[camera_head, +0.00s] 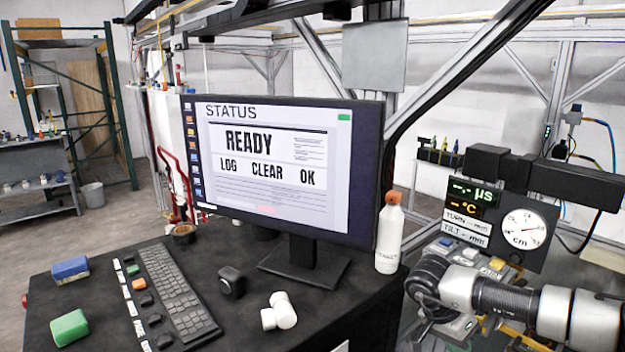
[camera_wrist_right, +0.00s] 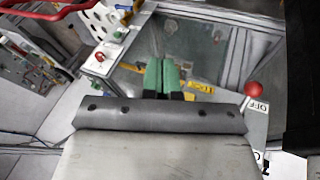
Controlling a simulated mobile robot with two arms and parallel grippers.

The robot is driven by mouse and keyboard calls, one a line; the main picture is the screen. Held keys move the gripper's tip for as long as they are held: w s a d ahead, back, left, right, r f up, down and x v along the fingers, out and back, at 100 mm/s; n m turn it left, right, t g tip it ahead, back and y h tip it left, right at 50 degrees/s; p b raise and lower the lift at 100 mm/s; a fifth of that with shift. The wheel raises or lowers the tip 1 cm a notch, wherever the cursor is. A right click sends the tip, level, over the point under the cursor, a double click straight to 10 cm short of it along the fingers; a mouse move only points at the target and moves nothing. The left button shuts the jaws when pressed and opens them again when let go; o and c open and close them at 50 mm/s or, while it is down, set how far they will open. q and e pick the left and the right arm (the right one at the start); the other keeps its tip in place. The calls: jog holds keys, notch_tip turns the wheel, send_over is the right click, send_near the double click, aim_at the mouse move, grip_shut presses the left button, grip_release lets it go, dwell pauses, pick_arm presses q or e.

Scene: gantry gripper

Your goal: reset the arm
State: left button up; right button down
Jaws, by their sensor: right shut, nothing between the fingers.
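My right arm (camera_head: 500,298) comes in from the right edge in the head view, with white and black links, low in front of the gauge panel. Its fingertips cannot be made out there. In the right wrist view my right gripper (camera_wrist_right: 161,76) shows two green fingers side by side, shut and with nothing between them. They are over a glassy panel (camera_wrist_right: 205,45) in a grey frame. My left gripper is not in view.
A monitor (camera_head: 280,165) reading READY stands on the black desk (camera_head: 225,325), with a keyboard (camera_head: 180,295) and white bottle (camera_head: 389,235). Behind my right arm is a gauge panel (camera_head: 521,231). A red knob (camera_wrist_right: 254,89) beside an OFF label is right of the fingers.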

jog(key=s+a+f+m+g+y+b, duration=0.25)
jog(key=a+f+m+y, duration=0.55)
jog(key=a+f+y, duration=0.95)
jog(key=w+a+f+m+t+y+b, duration=0.1)
jog(key=a+f+m+t, duration=0.3)
jog(key=m, duration=0.4)
jog(key=w+a+f+m+t+y+b, duration=0.1)
jog(key=a+f+m+t+b, duration=0.1)
jog(key=f+m+t, duration=0.55)
jog(key=s+d+f+m+t+h+b, duration=0.1)
jog(key=s+d+f+m+h, duration=0.5)
jog(key=f+m, duration=0.55)
jog(key=s+d+f+m+t+h+b, duration=0.1)
jog(key=s+d+f+m+h, duration=0.3)
jog(key=s+d+f+m, duration=0.5)
jog(key=s+d+f+m+g+h, duration=0.1)
jog(key=s+f+m, duration=0.3)
jog(key=s, duration=0.6)
jog(key=s+d+f+m+g+h+b, duration=0.1)
jog(key=s+f+m+g, duration=0.3)
jog(key=s, duration=0.6)
jog(key=s+d+f+m+g+h, duration=0.2)
jog(key=s+f+m, duration=0.3)
jog(key=s, duration=0.6)
jog(key=shift+f+m+g, duration=0.4)
jog(key=shift+g, duration=0.3)
